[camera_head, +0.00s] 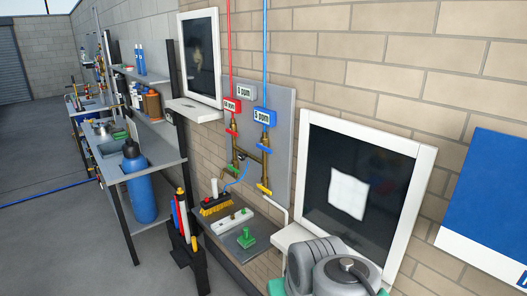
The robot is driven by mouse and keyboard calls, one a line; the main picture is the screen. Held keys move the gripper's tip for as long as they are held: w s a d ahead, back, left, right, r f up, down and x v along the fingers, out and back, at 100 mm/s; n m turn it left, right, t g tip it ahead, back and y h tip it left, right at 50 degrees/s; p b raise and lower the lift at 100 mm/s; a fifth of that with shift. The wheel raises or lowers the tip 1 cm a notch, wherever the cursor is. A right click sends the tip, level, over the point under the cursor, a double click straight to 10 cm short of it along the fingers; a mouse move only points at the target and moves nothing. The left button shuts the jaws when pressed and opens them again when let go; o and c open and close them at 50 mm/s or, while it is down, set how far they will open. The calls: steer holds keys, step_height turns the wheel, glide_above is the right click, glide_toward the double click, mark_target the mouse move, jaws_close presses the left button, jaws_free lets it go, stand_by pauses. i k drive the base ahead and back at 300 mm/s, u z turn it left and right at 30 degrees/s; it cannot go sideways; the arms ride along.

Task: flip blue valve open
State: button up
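A grey panel (281,147) on the brick wall carries brass pipework (265,168). A red pipe (229,50) and a blue pipe (265,50) run down to it from above. A blue box (264,117) marked 5 ppm sits on the right line, and a red box (232,105) sits on the left line. A red handle (232,132) shows below the red box, and a yellow handle (264,189) sits low on the right line. My gripper is not in view.
Below the panel, a bench holds a green block (246,238), a pale bar (232,221) and a yellow-bristled brush (215,205). A white-framed dark window (420,190) is at right. Grey rounded hardware (340,275) fills the bottom right. A blue cylinder (138,185) stands at left; floor there is open.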

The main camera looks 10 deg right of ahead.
mark_target(258, 145)
steer(key=k, duration=0.65)
steer(key=u, duration=0.65)
steer(key=i, duration=0.95)
steer(key=u, duration=0.75)
steer(key=i, duration=0.9)
steer(key=z, duration=0.4)
steer(key=i, duration=0.75)
steer(key=z, duration=0.4)
